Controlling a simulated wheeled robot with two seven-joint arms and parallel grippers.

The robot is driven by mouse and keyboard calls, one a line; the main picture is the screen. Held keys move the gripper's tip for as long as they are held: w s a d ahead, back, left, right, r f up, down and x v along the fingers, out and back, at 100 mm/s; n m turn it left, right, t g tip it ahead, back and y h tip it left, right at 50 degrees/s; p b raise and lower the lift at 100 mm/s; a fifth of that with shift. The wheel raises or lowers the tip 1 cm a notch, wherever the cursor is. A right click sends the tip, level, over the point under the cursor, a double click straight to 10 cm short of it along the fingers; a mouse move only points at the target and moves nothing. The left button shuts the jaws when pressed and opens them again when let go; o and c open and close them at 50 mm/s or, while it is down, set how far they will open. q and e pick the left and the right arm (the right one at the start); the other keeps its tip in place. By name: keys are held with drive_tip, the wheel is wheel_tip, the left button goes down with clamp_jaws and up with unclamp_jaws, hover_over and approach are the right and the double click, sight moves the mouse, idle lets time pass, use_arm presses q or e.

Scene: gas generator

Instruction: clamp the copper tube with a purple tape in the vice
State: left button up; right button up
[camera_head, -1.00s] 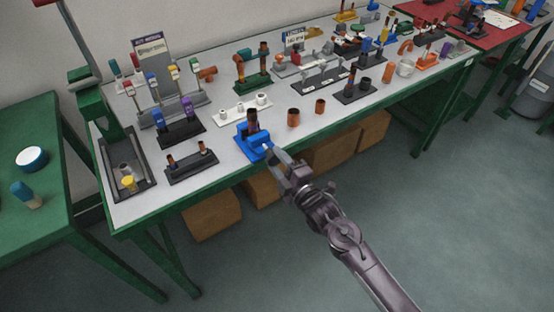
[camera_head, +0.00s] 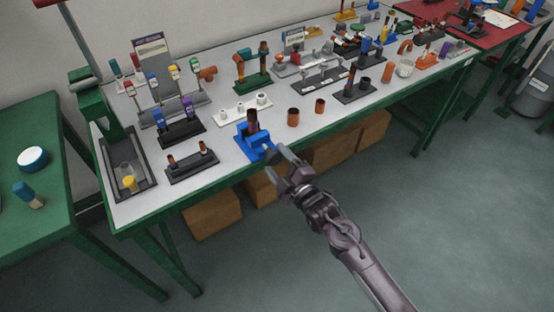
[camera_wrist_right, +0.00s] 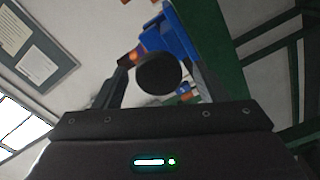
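The blue vice (camera_head: 250,147) stands at the front edge of the workbench, with an upright dark copper tube (camera_head: 252,121) in it. I cannot make out purple tape on this tube. My right gripper (camera_head: 275,157) is at the front of the vice, its fingers apart. In the right wrist view, a round black knob (camera_wrist_right: 158,73) on the near side of the blue vice (camera_wrist_right: 172,35) shows between the open fingers (camera_wrist_right: 160,88), with gaps beside it. Part of a copper tube (camera_wrist_right: 128,58) shows behind the left finger. My left gripper is out of view.
Two short copper cylinders (camera_head: 293,117) (camera_head: 320,106) stand right of the vice. A black stand with copper tubes (camera_head: 193,162) and a stand with purple-topped pieces (camera_head: 181,130) are to its left. A white stand (camera_head: 243,110) is behind. Cardboard boxes (camera_head: 213,213) sit below the bench.

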idle(0.6)
drive_tip(key=n, duration=0.3)
drive_tip(key=shift+n+b, duration=0.3)
drive_tip(key=shift+b, duration=0.05)
drive_tip(key=shift+n, duration=1)
drive_tip(key=c, duration=1)
drive_tip(key=shift+m, duration=1.4)
